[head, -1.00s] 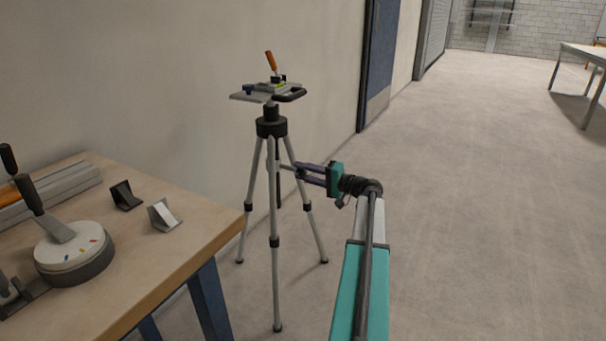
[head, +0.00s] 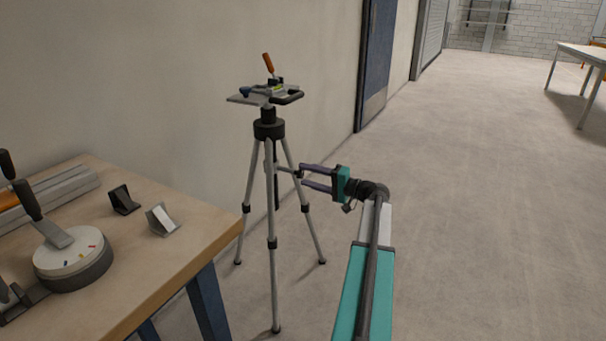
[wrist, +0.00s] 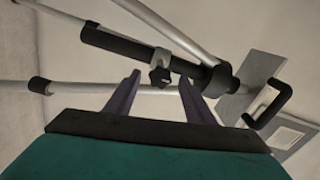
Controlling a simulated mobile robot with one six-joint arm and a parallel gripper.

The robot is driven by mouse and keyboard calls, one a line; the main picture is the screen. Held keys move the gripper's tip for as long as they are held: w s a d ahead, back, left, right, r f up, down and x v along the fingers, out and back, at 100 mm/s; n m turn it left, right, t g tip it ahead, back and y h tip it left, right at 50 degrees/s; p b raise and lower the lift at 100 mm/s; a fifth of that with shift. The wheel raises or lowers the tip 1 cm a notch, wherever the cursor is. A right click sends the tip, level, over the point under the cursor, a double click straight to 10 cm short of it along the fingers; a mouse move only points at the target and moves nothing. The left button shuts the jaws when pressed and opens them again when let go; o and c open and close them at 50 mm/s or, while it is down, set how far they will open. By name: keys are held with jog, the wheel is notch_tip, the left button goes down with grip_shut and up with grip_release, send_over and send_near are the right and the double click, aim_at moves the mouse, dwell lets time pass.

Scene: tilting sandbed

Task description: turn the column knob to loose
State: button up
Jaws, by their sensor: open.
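The column knob (wrist: 160,75) is a small black lobed knob on a collar of the tripod's dark centre column (wrist: 112,42). In the wrist view it shows between the tips of my open purple fingers. My gripper (head: 303,175) is beside the tripod (head: 273,205), to the right of its column, with one finger above the other. The knob is small in the head view (head: 298,174), at the fingertips. I cannot tell whether a finger touches it. The tripod stands upright on the floor.
A tilting plate (head: 240,99) with an orange-handled clamp (head: 268,63) and a black handle tops the tripod. A wooden workbench (head: 190,240) with a round dial fixture (head: 73,262) stands at left. A wall is behind the tripod. The floor at right is open.

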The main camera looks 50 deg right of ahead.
jog(key=p+v, duration=0.2)
jog(key=v, duration=0.9)
jog(key=shift+s+f, duration=0.1)
